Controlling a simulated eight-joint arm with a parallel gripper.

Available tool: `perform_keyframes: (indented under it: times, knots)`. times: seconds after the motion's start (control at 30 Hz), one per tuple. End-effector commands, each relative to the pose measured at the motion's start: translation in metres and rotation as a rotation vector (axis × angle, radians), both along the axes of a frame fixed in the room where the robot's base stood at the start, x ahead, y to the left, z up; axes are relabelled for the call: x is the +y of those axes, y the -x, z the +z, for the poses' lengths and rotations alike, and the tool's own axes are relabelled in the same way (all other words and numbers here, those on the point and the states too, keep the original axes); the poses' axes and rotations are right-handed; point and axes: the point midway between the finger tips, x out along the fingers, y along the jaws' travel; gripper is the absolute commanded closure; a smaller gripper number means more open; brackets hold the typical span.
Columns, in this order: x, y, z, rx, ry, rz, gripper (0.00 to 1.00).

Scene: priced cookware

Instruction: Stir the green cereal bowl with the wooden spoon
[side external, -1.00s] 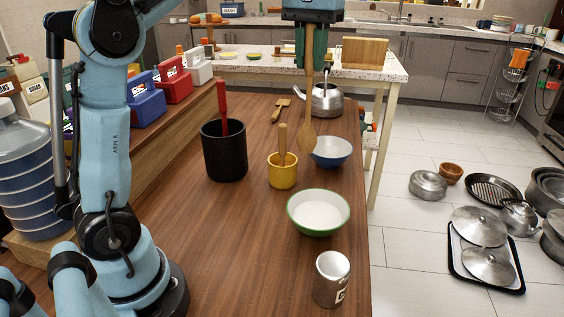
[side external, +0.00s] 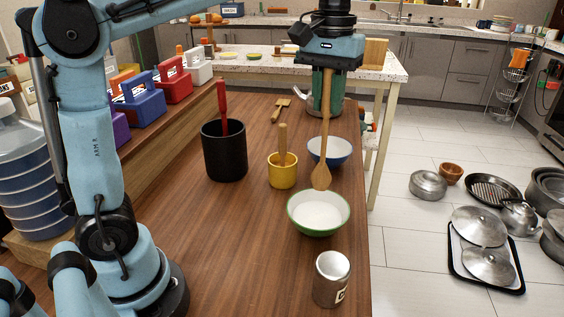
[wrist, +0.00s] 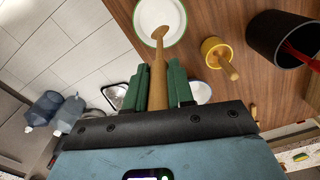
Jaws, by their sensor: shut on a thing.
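The wooden spoon (side external: 323,150) hangs head down from my gripper (side external: 325,100), which is shut on its handle. In the wrist view the spoon (wrist: 158,75) sits between the green fingers of my gripper (wrist: 158,88). The green-rimmed cereal bowl (side external: 318,213) stands on the wooden table with white contents. The spoon's head shows at the far rim of the bowl in the side view and overlaps the near part of the bowl (wrist: 170,14) in the wrist view. I cannot tell whether it touches the bowl.
A blue bowl (side external: 337,157) stands behind the spoon. A yellow cup (side external: 283,174) with a wooden handle and a black canister (side external: 224,160) with a red utensil stand left. A kettle (side external: 342,105) is behind my gripper.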

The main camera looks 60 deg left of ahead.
Motion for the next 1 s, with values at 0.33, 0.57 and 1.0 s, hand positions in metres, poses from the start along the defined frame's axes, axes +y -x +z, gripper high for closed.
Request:
perform_keyframes:
  times: [0.33,0.57,1.0]
  knots:
    - [0.0,0.0,-0.032,0.0,0.0,0.0,1.0]
    - [0.0,0.0,-0.052,0.0,0.0,0.0,1.0]
    - [0.0,0.0,-0.085,0.0,0.0,0.0,1.0]
